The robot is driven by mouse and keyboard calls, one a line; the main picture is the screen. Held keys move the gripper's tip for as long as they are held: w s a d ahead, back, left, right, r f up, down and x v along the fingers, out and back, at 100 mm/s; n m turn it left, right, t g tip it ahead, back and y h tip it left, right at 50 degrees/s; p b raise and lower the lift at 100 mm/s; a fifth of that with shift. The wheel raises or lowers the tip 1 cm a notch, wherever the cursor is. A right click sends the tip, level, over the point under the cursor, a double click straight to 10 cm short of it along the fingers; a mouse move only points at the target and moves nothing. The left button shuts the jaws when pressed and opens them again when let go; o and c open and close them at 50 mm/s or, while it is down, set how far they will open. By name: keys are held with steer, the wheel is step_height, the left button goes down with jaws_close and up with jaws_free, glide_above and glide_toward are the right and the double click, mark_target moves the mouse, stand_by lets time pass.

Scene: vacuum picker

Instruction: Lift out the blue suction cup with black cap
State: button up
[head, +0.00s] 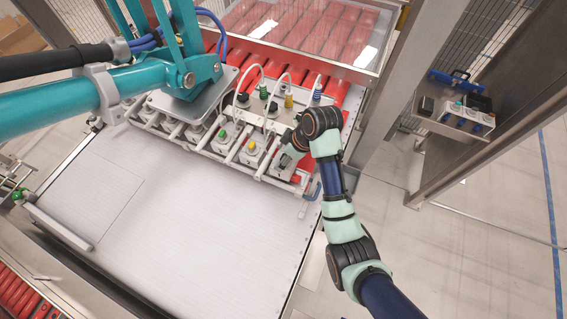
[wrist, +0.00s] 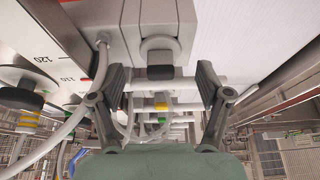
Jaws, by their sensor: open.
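In the wrist view, a dark, black-capped piece (wrist: 160,71) sits on a pale block, between my fingers and apart from both. I see no blue on it, so I cannot tell whether it is the blue suction cup. My gripper (wrist: 162,82) is open around it. In the head view my gripper (head: 287,154) is at the right end of the front row of white blocks, and my wrist hides much of that spot. A blue ringed fitting (head: 317,91) stands upright at the back right of the picker, apart from my gripper.
A yellow-topped piece (head: 251,146) and a green-topped piece (head: 222,135) stand left of my gripper. White hoses (head: 243,84) arch over the picker. A teal arm (head: 50,94) reaches in from the left. The white table (head: 190,225) in front is clear.

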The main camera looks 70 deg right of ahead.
steer(key=shift+x, duration=0.8)
steer(key=c, duration=1)
steer(key=shift+r, duration=0.1)
step_height(320, 180, up, 9)
steer(key=shift+r+p, duration=0.1)
steer(key=shift+p, duration=0.55)
steer(key=shift+r+p, duration=0.45)
steer(key=shift+f, duration=0.15)
